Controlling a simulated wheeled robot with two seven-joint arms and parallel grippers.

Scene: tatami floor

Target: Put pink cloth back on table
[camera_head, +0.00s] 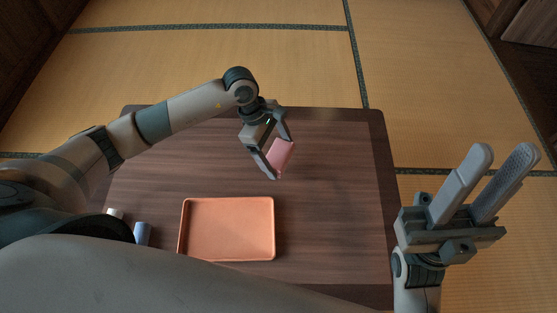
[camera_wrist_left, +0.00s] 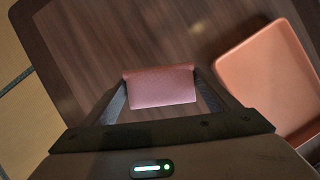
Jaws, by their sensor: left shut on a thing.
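The pink cloth (camera_head: 281,156) is a small folded piece between the fingers of my left gripper (camera_head: 279,158), over the middle of the dark wooden table (camera_head: 330,210). In the left wrist view the cloth (camera_wrist_left: 162,86) spans the gap between both fingers, and the left gripper (camera_wrist_left: 165,95) is shut on it. I cannot tell for sure whether the cloth touches the table. My right gripper (camera_head: 509,153) is to the right of the table, with its two fingers apart and nothing between them.
An orange tray (camera_head: 228,258) lies empty on the table, nearer me than the cloth; the left wrist view shows it (camera_wrist_left: 226,70) at the right. A blue cylinder (camera_head: 142,233) and a small whitish thing (camera_head: 115,213) are at the table's left. The table's right side is clear.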

